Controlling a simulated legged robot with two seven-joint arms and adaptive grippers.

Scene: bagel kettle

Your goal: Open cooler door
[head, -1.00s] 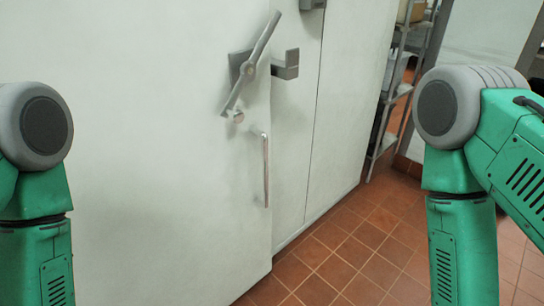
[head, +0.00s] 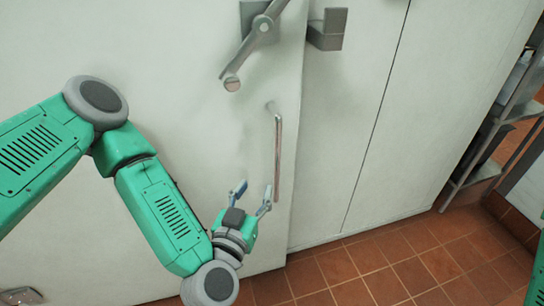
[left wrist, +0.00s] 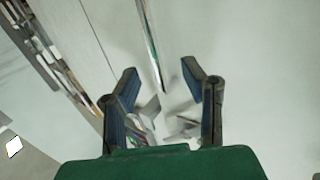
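The cooler door (head: 190,60) is a large white panel that looks shut against its frame. A thin vertical metal pull handle (head: 278,158) is fixed near its right edge. The handle also shows in the left wrist view (left wrist: 151,45), running down toward the space between the fingertips. My left gripper (head: 251,189) is open and empty, just left of the handle's lower end in the head view. Its spread fingers also show in the left wrist view (left wrist: 160,72). I see no clear contact with the handle. My right gripper is out of view.
A grey latch lever (head: 259,28) sits on the door above the handle, with a grey bracket (head: 327,29) on the white wall beside it. A metal shelf rack (head: 500,130) stands at the right. The red tile floor (head: 400,262) in front is clear.

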